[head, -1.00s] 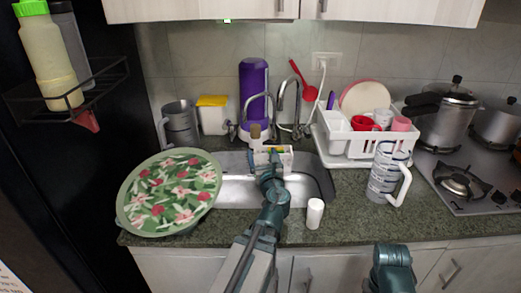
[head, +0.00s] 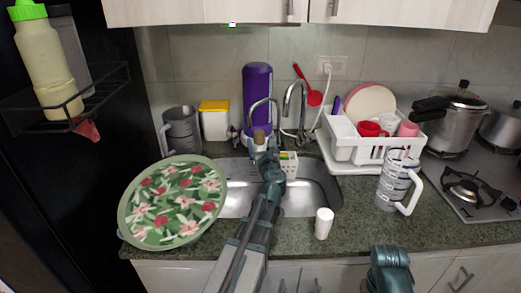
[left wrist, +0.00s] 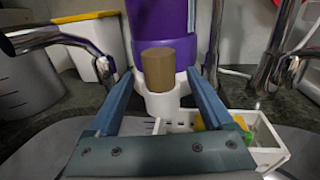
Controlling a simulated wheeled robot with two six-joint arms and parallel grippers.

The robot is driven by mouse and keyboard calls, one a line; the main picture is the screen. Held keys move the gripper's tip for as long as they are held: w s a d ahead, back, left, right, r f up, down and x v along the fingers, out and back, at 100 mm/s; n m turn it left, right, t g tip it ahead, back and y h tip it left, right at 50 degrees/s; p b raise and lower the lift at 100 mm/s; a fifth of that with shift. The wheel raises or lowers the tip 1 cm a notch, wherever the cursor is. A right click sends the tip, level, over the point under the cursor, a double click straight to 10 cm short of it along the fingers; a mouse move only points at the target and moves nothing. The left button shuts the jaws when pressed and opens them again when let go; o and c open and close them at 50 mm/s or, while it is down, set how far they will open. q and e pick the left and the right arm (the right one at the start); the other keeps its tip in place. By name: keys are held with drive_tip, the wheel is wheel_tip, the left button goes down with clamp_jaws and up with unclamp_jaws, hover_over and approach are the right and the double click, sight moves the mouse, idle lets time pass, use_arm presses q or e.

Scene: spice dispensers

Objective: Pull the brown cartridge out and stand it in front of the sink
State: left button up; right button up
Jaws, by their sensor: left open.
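The brown cartridge (head: 259,137) stands upright in a white cup-like holder at the foot of the purple dispenser (head: 257,90), behind the sink. In the left wrist view the brown cartridge (left wrist: 158,69) shows its top and side above the white holder (left wrist: 165,98). My left gripper (left wrist: 163,78) is open, with one finger on each side of the cartridge and gaps between. In the head view my left gripper (head: 269,152) reaches over the sink (head: 308,199) and partly covers the holder. Only a part of my right arm shows at the bottom; its fingers are out of sight.
A white cylinder (head: 323,223) stands on the counter in front of the sink's right part. A small white basket (head: 289,168) with sponges is close right of my left gripper. Chrome taps (head: 301,105) flank the dispenser. A flowered plate (head: 173,203) lies left; a striped jug (head: 398,183) stands right.

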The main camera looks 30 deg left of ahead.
use_arm(q)
drive_tip(key=shift+x, duration=1.15)
clamp_jaws()
